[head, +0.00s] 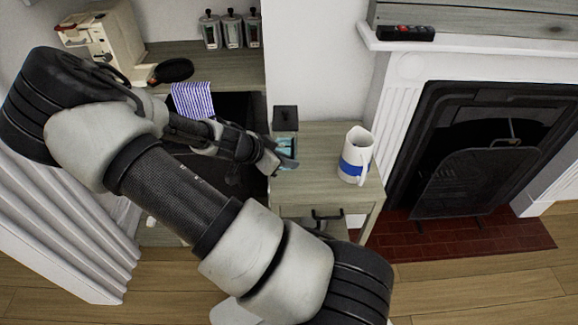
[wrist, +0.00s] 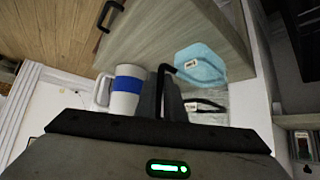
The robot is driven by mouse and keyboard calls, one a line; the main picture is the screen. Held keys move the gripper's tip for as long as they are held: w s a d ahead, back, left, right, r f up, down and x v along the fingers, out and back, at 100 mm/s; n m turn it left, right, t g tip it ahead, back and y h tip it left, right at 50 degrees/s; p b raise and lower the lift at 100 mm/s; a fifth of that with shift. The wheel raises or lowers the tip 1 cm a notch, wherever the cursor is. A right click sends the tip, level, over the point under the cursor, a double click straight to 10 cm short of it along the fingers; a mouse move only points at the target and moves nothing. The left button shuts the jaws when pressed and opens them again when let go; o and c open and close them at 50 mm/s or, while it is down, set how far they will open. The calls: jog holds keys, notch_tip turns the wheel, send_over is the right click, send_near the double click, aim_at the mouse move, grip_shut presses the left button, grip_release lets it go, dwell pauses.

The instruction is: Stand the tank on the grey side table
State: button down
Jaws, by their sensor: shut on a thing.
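The tank, a light-blue, see-through vessel, shows in the head view (head: 288,148) at the left part of the grey side table (head: 315,194). In the wrist view the tank (wrist: 200,66) shows its blue face with a small label, against the table's wooden top. My gripper (head: 276,158) reaches in from the left and is shut on the tank. Its fingers partly hide the tank in the head view. I cannot tell whether the tank's base touches the tabletop.
A white pitcher with a blue band (head: 356,156) stands on the table's right part. A dark square container (head: 285,118) is behind the tank. The fireplace (head: 470,150) is to the right. A shelf at the back left holds jars (head: 230,30) and a cream machine (head: 100,42).

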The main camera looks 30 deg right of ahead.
notch_tip(320, 180, down, 2)
jog(key=shift+f, duration=0.1)
jog(key=c, duration=1.9)
grip_release()
jog(key=shift+o, duration=0.2)
jog(key=s+a+r+n+y+p, duration=0.1)
jog(key=s+a+r+n+y, duration=0.25)
jog(key=a+r, duration=0.5)
jog(key=s+a+r+n+y, duration=0.3)
jog(key=a+r+y, duration=0.1)
jog(key=a+r, duration=0.45)
jog(key=s+a+r+n+t, duration=0.1)
jog(key=s+r+n+t, duration=0.1)
jog(key=s+r+n, duration=0.3)
jog(key=s+a+r+n+t+y, duration=0.1)
jog(key=s+a+r+n+t, duration=0.1)
jog(key=r+n, duration=0.4)
notch_tip(320, 180, up, 5)
jog(key=s+t, duration=0.1)
jog(key=s, duration=0.1)
jog(key=shift+s+a+r, duration=0.15)
jog(key=shift+s+a, duration=0.15)
jog(key=shift+s, duration=0.1)
jog(key=shift+y, duration=0.25)
